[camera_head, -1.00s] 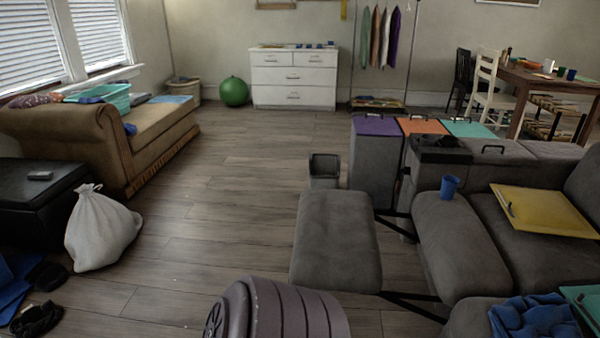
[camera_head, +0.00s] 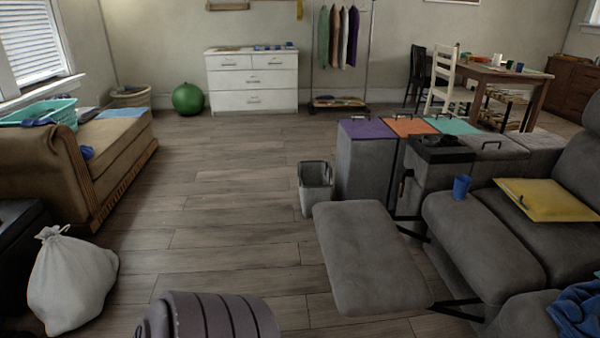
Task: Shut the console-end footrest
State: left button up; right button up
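The grey padded footrest (camera_head: 370,256) at the console end of the grey recliner sofa (camera_head: 484,240) is extended out over the floor. Dark metal links (camera_head: 458,308) join it to the seat. The console (camera_head: 436,160) stands just behind that seat, with a dark top and a lever-like dark part on its side. Neither of my grippers shows in the head view.
A grey bin (camera_head: 315,188) stands on the floor beyond the footrest. A tied white sack (camera_head: 70,280) is at left, near the brown chaise (camera_head: 110,160). A ribbed dark rounded object (camera_head: 208,316) is at the bottom edge. The floor left of the footrest is clear.

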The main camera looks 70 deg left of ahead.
aim_at(372, 270)
jog(key=j+u, duration=0.1)
jog(key=u, duration=1.7)
jog(key=k+j, duration=0.05)
jog(key=j, duration=0.05)
